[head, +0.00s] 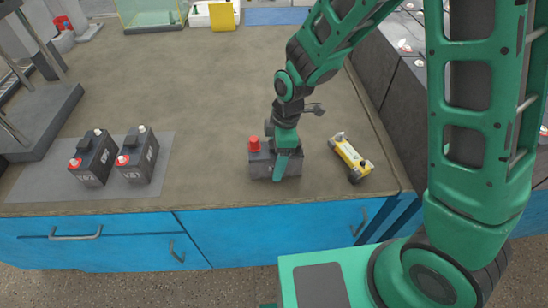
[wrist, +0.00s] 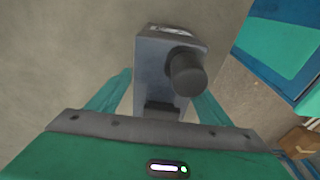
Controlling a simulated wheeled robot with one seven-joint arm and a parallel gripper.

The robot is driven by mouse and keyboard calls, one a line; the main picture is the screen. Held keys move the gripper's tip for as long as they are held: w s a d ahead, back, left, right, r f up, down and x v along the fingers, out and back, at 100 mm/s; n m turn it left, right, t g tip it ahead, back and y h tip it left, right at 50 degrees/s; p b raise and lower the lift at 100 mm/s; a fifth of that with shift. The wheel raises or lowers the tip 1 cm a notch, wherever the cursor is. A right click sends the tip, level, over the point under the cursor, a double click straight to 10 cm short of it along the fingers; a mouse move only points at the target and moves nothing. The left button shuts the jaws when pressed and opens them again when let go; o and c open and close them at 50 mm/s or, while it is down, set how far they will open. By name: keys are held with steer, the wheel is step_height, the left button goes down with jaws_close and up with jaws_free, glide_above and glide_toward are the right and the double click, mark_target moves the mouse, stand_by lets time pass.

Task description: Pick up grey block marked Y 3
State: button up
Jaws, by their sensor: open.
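A grey block (head: 258,163) with a red cap stands on the worktop near its front edge, partly hidden behind my gripper in the head view. In the wrist view the grey block (wrist: 160,62) shows a dark round knob and a small pale label that I cannot read, so I cannot confirm the Y 3 mark. My gripper (head: 282,168) is over the block, pointing down. In the wrist view the green fingers of my gripper (wrist: 163,95) are apart, one on each side of the block. I cannot tell whether they touch it.
Two dark batteries (head: 93,158) and (head: 137,155) with red and pale caps stand on a grey mat (head: 40,183) to the left. A yellow object (head: 351,158) with dark ends lies close to the right of my gripper.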

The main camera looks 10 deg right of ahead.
steer(key=shift+f, duration=0.4)
jaws_close()
steer(key=shift+r, duration=0.15)
